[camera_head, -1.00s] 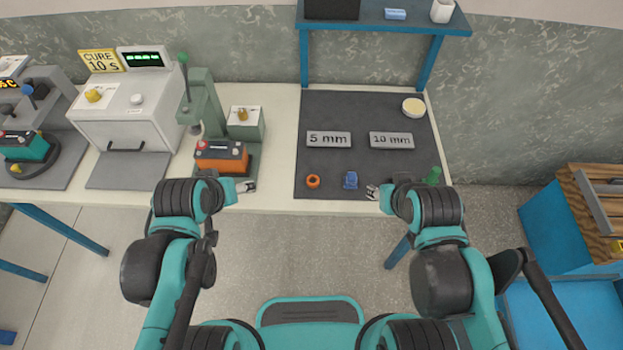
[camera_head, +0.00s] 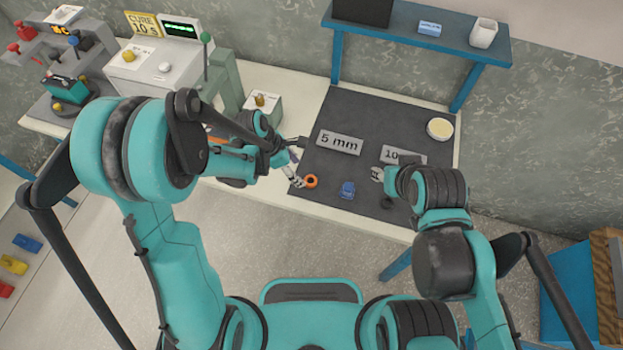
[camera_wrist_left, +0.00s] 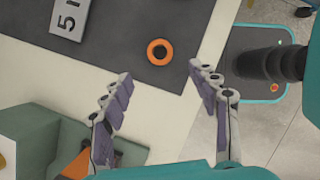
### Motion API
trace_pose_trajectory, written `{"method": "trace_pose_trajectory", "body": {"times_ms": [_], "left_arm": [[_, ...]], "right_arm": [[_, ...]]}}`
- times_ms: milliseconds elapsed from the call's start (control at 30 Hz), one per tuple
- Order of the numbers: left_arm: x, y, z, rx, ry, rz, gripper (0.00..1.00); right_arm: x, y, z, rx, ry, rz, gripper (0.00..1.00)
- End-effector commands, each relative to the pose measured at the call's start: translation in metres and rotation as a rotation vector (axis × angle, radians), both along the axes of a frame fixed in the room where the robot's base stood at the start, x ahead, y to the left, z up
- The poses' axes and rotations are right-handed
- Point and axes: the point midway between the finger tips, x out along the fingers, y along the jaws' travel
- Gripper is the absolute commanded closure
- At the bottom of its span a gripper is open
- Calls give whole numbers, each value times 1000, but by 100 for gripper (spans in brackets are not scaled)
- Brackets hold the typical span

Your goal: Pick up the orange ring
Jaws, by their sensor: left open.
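The orange ring (camera_head: 311,181) lies flat on the dark mat (camera_head: 319,207) near the mat's front left corner. It also shows in the left wrist view (camera_wrist_left: 159,52), beyond my fingertips and between their lines. My left gripper (camera_head: 297,162) is just left of the ring in the head view, with its fingers spread. In the left wrist view my left gripper (camera_wrist_left: 158,82) is open and empty, apart from the ring. My right gripper (camera_head: 376,174) is over the mat, right of the blue part; its jaw state is too small to tell.
A blue part (camera_head: 347,189) stands on the mat right of the ring. The "5 mm" plate (camera_head: 339,143) and the partly hidden "10 mm" plate (camera_head: 403,155) lie behind. A round cream-coloured dish (camera_head: 440,128) sits at the back right. A green press (camera_head: 228,88) stands left of the mat.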

Motion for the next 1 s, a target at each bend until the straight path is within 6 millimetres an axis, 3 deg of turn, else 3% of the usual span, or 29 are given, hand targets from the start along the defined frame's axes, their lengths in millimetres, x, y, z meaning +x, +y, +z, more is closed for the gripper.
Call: {"method": "trace_pose_trajectory", "body": {"times_ms": [500, 767, 900, 1000], "left_arm": [[4, -26, -61, 1, -2, -3, 40], [4, -28, -64, 1, -3, -2, 40], [4, -28, -64, 1, -3, -2, 74], [4, -28, -64, 1, -3, -2, 78]], "right_arm": [[0, 0, -26, 0, 0, 0, 60], [0, 0, -26, 0, 0, 0, 60], [0, 0, -26, 0, 0, 0, 60], [0, 0, -26, 0, 0, 0, 60]]}}
